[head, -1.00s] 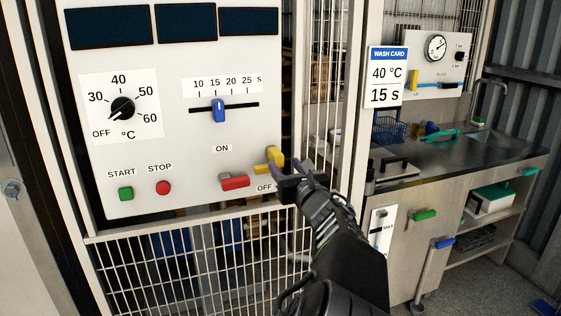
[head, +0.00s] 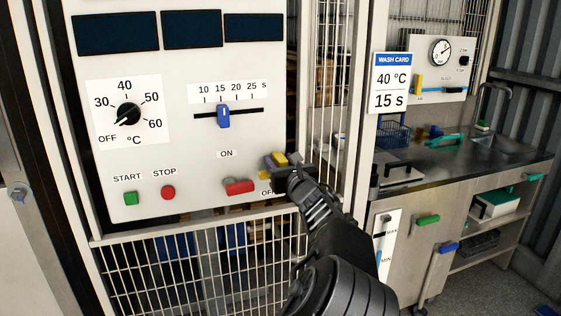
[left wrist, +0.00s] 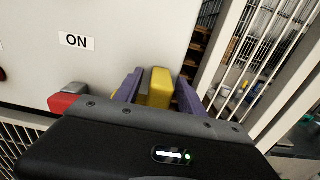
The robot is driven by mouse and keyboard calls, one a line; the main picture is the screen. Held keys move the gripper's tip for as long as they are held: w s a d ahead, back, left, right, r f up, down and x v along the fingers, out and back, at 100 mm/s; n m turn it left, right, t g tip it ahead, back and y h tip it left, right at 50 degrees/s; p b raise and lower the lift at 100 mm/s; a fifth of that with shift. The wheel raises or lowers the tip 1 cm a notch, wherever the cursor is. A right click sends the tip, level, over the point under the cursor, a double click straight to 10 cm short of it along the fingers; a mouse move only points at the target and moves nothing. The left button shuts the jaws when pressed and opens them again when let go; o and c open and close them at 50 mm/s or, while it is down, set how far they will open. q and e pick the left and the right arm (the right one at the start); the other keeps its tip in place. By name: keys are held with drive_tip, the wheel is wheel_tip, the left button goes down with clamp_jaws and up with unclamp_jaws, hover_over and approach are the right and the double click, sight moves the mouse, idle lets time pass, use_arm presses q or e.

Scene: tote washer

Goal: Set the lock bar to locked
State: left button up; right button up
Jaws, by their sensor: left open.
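A yellow handle (head: 281,158), which I take to be on the lock bar, sits at the lower right edge of the white control panel. It shows upright in the left wrist view (left wrist: 160,88). My left gripper (head: 282,165) is open, with one purple finger on each side of the yellow handle; the fingers look apart from a firm grip. The left wrist view shows the same open gripper (left wrist: 160,78). The bar behind the handle is mostly hidden by my gripper. My right gripper is not in view.
A red switch lever (head: 239,187) sits just left of my gripper, between the ON and OFF labels. A blue slider (head: 223,117), a black dial (head: 128,114) and START and STOP buttons are on the panel. A mesh fence (head: 190,260) is below. A sink counter (head: 450,165) stands at right.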

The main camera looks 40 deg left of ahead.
use_arm(q)
drive_tip(key=shift+c, duration=0.4)
clamp_jaws()
idle(1.0)
